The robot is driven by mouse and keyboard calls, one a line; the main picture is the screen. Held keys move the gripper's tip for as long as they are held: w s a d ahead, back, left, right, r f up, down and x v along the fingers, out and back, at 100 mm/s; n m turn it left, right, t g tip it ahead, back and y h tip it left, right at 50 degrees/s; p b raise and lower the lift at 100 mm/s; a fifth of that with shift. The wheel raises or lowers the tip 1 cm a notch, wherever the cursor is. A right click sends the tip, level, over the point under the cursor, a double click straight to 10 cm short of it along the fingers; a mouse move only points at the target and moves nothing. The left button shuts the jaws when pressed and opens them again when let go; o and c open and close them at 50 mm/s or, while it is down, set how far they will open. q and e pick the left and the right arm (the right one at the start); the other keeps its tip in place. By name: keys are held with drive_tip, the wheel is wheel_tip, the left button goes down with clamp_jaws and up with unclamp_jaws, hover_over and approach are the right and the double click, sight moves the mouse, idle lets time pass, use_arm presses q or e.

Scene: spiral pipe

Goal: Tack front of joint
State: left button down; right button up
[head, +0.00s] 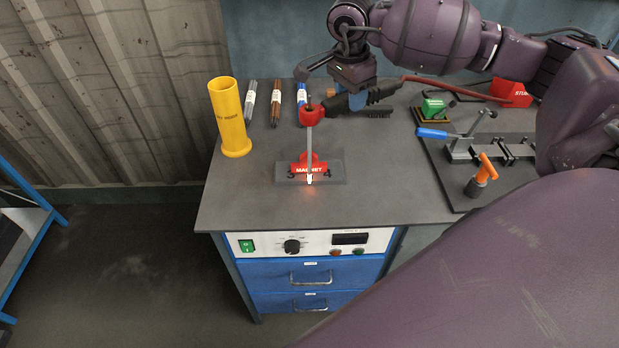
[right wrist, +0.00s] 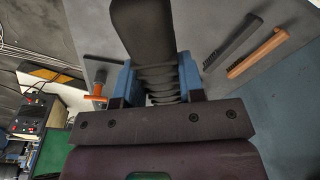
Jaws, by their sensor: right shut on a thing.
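My right gripper (head: 352,98) is shut on the black handle of the electrode holder (head: 382,92). The handle also fills the space between the blue fingers in the right wrist view (right wrist: 148,40). The holder's red head (head: 311,115) grips a thin grey electrode (head: 309,147) that points almost straight down. Its lower tip is at a bright orange-white glow (head: 310,179) at the front of the red magnet (head: 306,166). The magnet sits on dark grey plates (head: 336,168) on the bench. The joint line is too small to make out. My left gripper is not in view.
A yellow tube (head: 229,117) stands at the bench's left, beside labelled rod bundles (head: 275,104). A brush (head: 375,112) lies behind. Clamps with blue (head: 432,133) and orange (head: 486,167) handles stand on the right. The bench front (head: 223,222) is clear.

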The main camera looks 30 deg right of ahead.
idle(0.3)
drive_tip(key=shift+r, duration=0.1)
idle(0.4)
drive_tip(key=shift+r, duration=0.55)
wheel_tip(320, 180, up, 2)
drive_tip(key=shift+p, duration=0.6)
drive_tip(key=shift+r+p, duration=0.5)
drive_tip(key=shift+r, duration=0.85)
drive_tip(key=shift+r, duration=0.1)
